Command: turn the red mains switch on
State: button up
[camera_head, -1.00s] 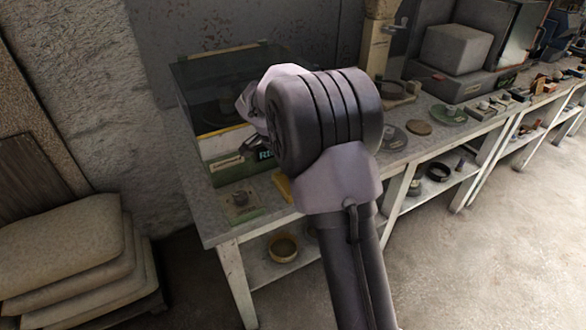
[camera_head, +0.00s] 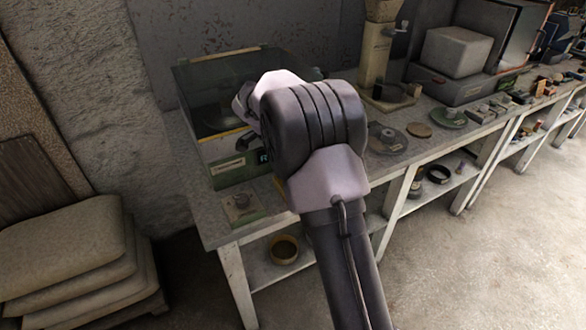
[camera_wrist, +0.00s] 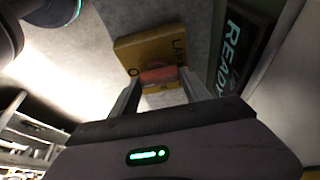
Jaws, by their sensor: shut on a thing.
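The red mains switch (camera_wrist: 158,76) shows in the wrist view as a red rocker on a yellow box (camera_wrist: 148,49) with dark lettering, partly readable as "O" and "LAP". My gripper (camera_wrist: 161,88) is at the box, with its two fingers on either side of the red switch and shut on it. In the head view my wrist hides the switch and my fingers. How far the switch is turned cannot be told.
A dark display reading "READY" (camera_wrist: 231,45) is close to my right finger. It belongs to a glass-sided machine (camera_head: 228,160) on the grey bench (camera_head: 208,223). A small box with a knob (camera_head: 241,207) sits at the bench's near corner. Stacked sacks (camera_head: 62,240) stand left.

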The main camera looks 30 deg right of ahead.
jog(key=o, duration=1.4)
jog(key=shift+r, duration=0.2)
jog(key=shift+p+v, duration=0.8)
jog(key=shift+p, duration=0.1)
jog(key=a+p, duration=0.1)
jog(key=a, duration=0.3)
jog(key=a+p, duration=0.1)
jog(key=a, duration=0.7)
jog(key=shift+s+f+p, duration=0.15)
jog(key=shift+f+p, duration=0.25)
